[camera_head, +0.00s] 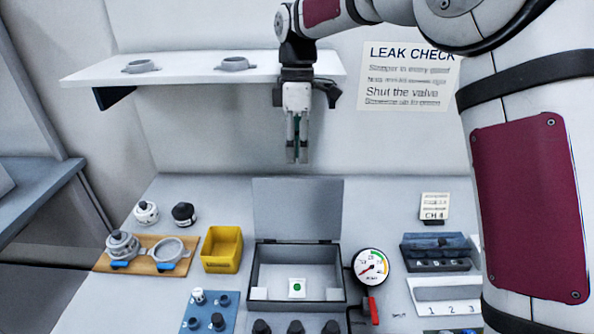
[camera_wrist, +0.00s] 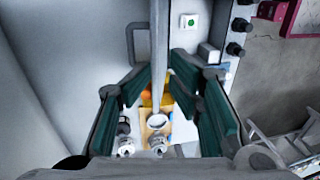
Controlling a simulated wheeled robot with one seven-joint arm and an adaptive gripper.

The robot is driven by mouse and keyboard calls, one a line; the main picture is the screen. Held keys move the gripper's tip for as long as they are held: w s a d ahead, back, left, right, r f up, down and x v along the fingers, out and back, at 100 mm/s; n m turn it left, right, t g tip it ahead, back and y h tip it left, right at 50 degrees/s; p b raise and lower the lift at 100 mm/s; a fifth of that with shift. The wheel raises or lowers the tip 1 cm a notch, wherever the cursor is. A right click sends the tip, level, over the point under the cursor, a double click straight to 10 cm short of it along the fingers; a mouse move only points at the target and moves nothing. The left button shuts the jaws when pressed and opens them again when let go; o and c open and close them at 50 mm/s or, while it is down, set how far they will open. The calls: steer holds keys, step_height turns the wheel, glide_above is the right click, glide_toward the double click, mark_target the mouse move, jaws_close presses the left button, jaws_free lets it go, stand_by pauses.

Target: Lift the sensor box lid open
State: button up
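The grey sensor box (camera_head: 264,273) stands open on the bench. Its lid (camera_head: 297,208) stands up at the back edge, roughly upright. Inside the box is a small white card with a green dot (camera_head: 297,288), which also shows in the wrist view (camera_wrist: 190,21). My gripper (camera_head: 297,160) points down above the lid's top edge and appears apart from it. In the wrist view my gripper (camera_wrist: 160,72) has its green-padded fingers spread, with nothing visibly held. The lid's edge (camera_wrist: 158,35) appears as a narrow upright strip beyond them.
A yellow bin (camera_head: 221,250) stands left of the box, and a pressure gauge (camera_head: 370,266) with a red-handled valve (camera_head: 372,310) stands right. A wall shelf (camera_head: 190,70) is beside and behind my gripper. Clamps lie on a wooden board (camera_head: 150,255).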

steer(key=r, duration=0.2)
steer(key=w+r, duration=0.1)
steer(key=r, duration=0.2)
steer(key=shift+d, duration=0.1)
steer(key=s+d+r+m+t, duration=0.2)
steer(key=s+d+r+m, duration=0.15)
steer(key=s+d, duration=0.35)
steer(key=s+d+r+m+t, duration=0.1)
steer(key=s+d+r+m, duration=0.3)
steer(key=s, duration=0.5)
steer(key=s+d+f+m+t, duration=0.1)
steer(key=s+d+f+m, duration=0.2)
steer(key=s, duration=0.5)
steer(key=s+d+f+m+t, duration=0.2)
steer(key=s+d+f+m, duration=0.2)
steer(key=s+m, duration=0.3)
steer(key=shift+s+f+p, duration=0.45)
steer(key=shift+s+f, duration=0.1)
steer(key=shift+s, duration=0.25)
